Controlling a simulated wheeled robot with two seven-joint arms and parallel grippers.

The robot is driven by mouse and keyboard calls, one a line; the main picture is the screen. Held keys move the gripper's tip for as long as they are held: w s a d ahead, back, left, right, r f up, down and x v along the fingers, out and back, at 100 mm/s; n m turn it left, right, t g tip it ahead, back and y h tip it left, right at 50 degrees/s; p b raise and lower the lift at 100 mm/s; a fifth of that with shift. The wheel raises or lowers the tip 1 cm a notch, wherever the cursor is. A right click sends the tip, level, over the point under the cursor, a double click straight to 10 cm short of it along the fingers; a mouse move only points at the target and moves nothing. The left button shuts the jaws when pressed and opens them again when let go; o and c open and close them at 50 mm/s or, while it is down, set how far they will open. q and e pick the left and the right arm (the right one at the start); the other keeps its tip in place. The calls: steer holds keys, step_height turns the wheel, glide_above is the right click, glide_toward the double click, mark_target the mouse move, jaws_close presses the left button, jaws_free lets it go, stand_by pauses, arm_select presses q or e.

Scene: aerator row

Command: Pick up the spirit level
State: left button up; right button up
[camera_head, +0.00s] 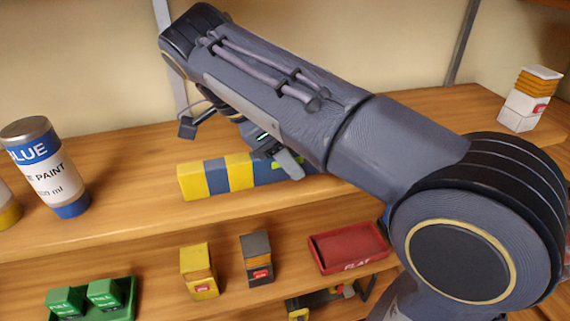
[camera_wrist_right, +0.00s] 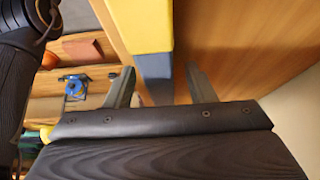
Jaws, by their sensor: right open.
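The spirit level (camera_head: 216,177) is a long bar striped yellow and blue, lying on the upper wooden shelf in the head view. Its right part is hidden behind my right arm. My right gripper (camera_head: 279,158) is over that right part, with one finger showing in front of the bar. In the right wrist view the level (camera_wrist_right: 148,28) runs down from the top edge, yellow then blue, between the two fingers of my right gripper (camera_wrist_right: 160,72). The fingers are open, with a gap on each side of the bar. My left gripper is not in view.
A blue paint can (camera_head: 45,168) stands left on the upper shelf, a small white and orange box (camera_head: 529,98) at the far right. Below are a red tray (camera_head: 348,247), a yellow box (camera_head: 199,271), a dark box (camera_head: 257,259) and a green tray (camera_head: 122,312) with green boxes.

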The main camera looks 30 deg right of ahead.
jaws_close()
stand_by(0.3)
steer(key=shift+r, duration=0.15)
